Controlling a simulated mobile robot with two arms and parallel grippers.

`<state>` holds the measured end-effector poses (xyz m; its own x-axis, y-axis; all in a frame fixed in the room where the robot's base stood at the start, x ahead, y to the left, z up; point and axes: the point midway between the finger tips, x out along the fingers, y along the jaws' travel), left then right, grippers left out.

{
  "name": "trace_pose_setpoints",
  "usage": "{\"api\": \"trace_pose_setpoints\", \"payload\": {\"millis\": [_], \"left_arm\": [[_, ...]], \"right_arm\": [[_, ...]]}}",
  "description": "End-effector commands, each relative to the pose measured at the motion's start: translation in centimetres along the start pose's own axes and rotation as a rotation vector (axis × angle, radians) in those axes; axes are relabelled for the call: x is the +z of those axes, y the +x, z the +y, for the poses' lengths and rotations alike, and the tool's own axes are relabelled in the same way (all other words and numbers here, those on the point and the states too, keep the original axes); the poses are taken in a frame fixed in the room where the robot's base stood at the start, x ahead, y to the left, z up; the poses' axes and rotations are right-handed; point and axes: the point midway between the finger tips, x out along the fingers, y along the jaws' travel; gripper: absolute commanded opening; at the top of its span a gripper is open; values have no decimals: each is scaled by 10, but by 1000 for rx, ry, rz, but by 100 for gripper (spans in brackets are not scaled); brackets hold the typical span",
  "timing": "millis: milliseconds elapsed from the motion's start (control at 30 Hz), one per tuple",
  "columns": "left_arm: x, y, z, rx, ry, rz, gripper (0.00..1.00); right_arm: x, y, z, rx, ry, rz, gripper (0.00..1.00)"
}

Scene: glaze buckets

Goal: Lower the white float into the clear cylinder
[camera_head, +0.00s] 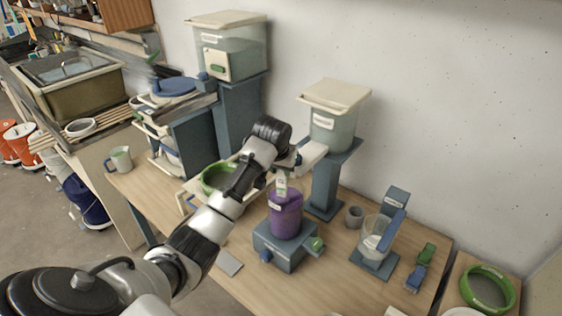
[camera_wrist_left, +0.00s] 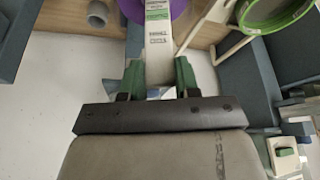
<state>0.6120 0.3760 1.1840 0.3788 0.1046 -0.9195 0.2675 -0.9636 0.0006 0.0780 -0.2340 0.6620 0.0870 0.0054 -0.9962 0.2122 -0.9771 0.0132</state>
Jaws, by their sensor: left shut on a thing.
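The white float (camera_head: 282,186) is a pale strip with a green band and dark markings. My left gripper (camera_head: 288,163) is shut on its upper part and holds it upright over the clear cylinder (camera_head: 286,216), which holds purple liquid. The float's lower end overlaps the cylinder's mouth in the head view; I cannot tell how deep it sits. The cylinder stands on a blue-grey base. In the left wrist view, the float's marked stem (camera_wrist_left: 158,40) runs between the green fingertips (camera_wrist_left: 159,76), with the purple of the cylinder (camera_wrist_left: 178,9) behind it. My right gripper is not in view.
A green ring-shaped sieve (camera_head: 216,178) is to the left of the cylinder. A lidded tank on a blue stand (camera_head: 326,182) rises close behind it. A grey cup (camera_head: 354,216) and a clear beaker (camera_head: 375,236) stand to the right.

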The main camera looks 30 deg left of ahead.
Motion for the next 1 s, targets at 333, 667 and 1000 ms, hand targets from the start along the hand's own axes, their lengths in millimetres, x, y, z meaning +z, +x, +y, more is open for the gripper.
{"api": "trace_pose_setpoints", "payload": {"millis": [333,667,1000], "left_arm": [[10,23,0,-1,1,-2,0],[16,37,0,-1,1,-1,0],[17,39,0,-1,0,-1,0]], "right_arm": [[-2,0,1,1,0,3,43],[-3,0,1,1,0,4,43],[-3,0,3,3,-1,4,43]]}}
